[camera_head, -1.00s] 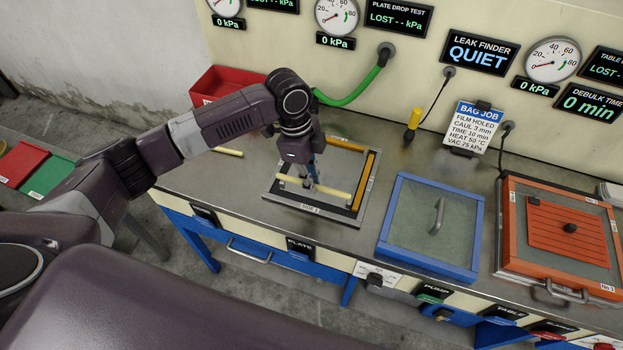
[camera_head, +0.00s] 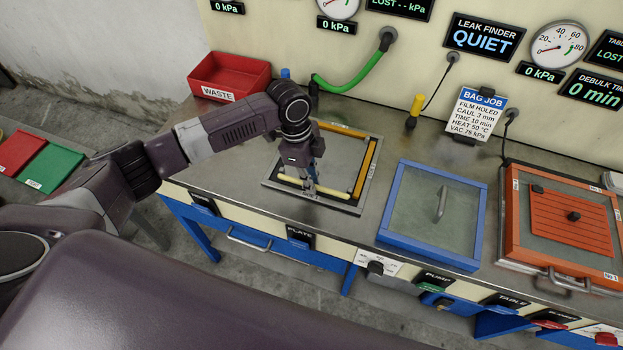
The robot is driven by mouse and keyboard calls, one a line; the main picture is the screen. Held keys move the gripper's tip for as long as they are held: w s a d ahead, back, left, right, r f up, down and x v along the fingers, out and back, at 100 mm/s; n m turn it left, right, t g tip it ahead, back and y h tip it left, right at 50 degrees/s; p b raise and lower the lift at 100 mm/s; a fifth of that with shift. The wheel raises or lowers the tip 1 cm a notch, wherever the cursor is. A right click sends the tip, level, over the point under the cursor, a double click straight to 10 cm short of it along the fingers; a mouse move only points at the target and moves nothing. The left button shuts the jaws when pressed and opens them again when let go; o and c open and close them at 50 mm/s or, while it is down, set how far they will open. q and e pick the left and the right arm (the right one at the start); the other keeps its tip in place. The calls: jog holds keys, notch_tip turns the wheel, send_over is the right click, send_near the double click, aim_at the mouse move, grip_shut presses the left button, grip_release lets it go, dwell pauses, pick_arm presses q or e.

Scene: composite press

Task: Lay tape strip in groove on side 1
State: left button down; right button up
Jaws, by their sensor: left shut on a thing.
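A pale yellow tape strip (camera_head: 337,192) lies along the front side of the square plate frame (camera_head: 352,209), at or just above its groove. I cannot tell whether it touches the groove floor. My left gripper (camera_head: 312,186) points down over this front side and is shut on the strip near its middle. The gripper hides part of the strip, and the side label at the front edge is not readable. An orange-yellow strip (camera_head: 367,163) runs along the right side of the frame. My right gripper is not in view.
A red waste bin (camera_head: 230,78) stands behind my left arm. A blue-framed glass lid (camera_head: 432,215) and an orange press unit (camera_head: 563,220) stand to the right. A green hose (camera_head: 352,82) hangs at the back wall. Bare steel bench lies left of the plate frame.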

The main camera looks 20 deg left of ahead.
pick_arm(q)
jog(key=shift+p, duration=0.4)
dwell(0.3)
jog(key=shift+f, duration=0.25)
dwell(0.5)
jog(key=c, duration=1.9)
grip_release()
jog(key=shift+s, duration=0.1)
